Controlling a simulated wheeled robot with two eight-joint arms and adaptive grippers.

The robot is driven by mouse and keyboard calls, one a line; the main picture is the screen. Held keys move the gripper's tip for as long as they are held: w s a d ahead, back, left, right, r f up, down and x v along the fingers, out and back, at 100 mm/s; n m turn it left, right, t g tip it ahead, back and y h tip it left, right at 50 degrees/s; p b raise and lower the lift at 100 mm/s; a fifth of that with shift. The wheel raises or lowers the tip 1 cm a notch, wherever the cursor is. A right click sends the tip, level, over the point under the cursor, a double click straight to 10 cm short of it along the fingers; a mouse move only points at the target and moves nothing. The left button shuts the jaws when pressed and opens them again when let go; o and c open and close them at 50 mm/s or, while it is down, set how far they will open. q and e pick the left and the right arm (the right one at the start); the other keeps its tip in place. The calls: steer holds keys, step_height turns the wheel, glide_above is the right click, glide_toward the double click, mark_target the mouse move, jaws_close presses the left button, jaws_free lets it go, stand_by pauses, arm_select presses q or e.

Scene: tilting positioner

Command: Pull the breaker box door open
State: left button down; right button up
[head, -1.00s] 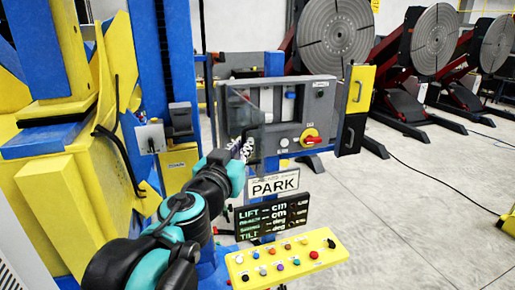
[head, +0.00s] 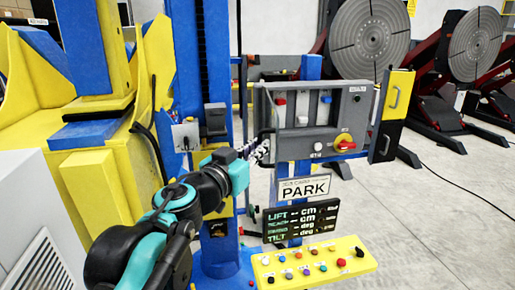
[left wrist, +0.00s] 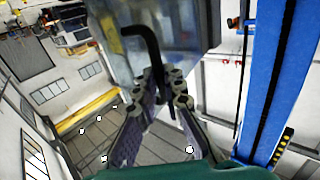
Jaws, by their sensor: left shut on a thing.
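The grey breaker box (head: 365,105) stands in the middle of the head view, its front with the switches uncovered. Its see-through door shows large in the left wrist view (left wrist: 190,30), while in the head view it is close to edge-on at the box's left side and hard to make out. A black bent handle (left wrist: 152,45) runs down from the door between my left fingers. My left gripper (head: 262,148) is at the box's left edge, shut on that handle, and it also shows in the left wrist view (left wrist: 163,82). My right gripper is out of view.
A red-and-yellow rotary switch (head: 345,143) sits low on the box. A yellow-and-black case (head: 398,92) adjoins its right. Below are a PARK sign (head: 305,188), a dark display (head: 300,220) and a yellow button panel (head: 314,263). A blue column (head: 216,60) stands left.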

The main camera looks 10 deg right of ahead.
arm_select(q)
steer(key=c, duration=1.6)
jaws_free()
steer(key=shift+w, duration=0.2)
steer(key=shift+w+f, duration=0.15)
steer(key=shift+w, duration=0.25)
steer(key=v, duration=1.2)
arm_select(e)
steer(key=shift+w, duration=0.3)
arm_select(q)
steer(key=shift+s, duration=0.15)
